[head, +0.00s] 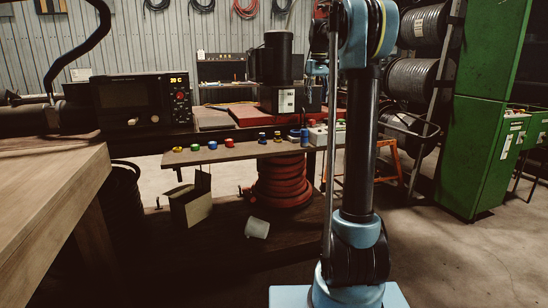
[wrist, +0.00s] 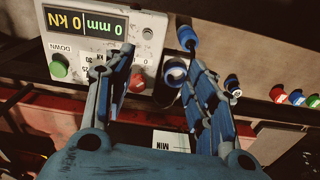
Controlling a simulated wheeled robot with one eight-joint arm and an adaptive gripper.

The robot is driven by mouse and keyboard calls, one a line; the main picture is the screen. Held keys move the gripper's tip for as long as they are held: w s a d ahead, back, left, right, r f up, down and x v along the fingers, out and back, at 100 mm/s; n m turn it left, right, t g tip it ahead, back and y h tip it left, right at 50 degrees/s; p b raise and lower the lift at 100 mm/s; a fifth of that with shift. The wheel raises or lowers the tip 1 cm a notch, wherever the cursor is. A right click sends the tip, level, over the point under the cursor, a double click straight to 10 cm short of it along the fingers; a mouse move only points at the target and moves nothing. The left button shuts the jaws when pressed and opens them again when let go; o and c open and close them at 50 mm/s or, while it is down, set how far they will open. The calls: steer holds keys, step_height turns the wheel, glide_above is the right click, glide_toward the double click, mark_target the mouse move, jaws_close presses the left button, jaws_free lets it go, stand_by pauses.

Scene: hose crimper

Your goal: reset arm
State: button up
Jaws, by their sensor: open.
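My gripper (wrist: 159,60) is open in the wrist view, its two blue fingers spread with nothing held between them. The fingers hang over a light control box (wrist: 148,32) and the shelf strip beside it. The box's display reads 0 mm and 0 kN, upside down. A blue ring-shaped piece (wrist: 174,72) shows near the right finger, behind it; I cannot tell whether they touch. In the head view my blue and black arm stands upright right of centre, and its upper part leaves the top edge. I cannot make out the gripper clearly there.
A wooden table (head: 50,190) is at left, with an oven-like instrument (head: 125,100) behind. Red coils (head: 283,180) stand below the shelf. Green cabinets (head: 485,130) and hose reels (head: 420,80) are right. Floor at lower right is clear.

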steer(key=s+f+m+t, duration=0.1)
steer(key=s+f, duration=0.4)
steer(key=s, duration=0.7)
steer(key=s+f, duration=0.5)
steer(key=s, duration=0.8)
steer(key=s+f+m, duration=0.1)
steer(key=s+f, duration=2)
steer(key=f, duration=0.3)
steer(key=shift+s+m+t, duration=0.25)
steer(key=shift+m+t, duration=0.15)
steer(key=shift+a, duration=0.1)
steer(key=shift+w+f, duration=0.15)
steer(key=shift+w, duration=0.3)
steer(key=shift+a, duration=0.1)
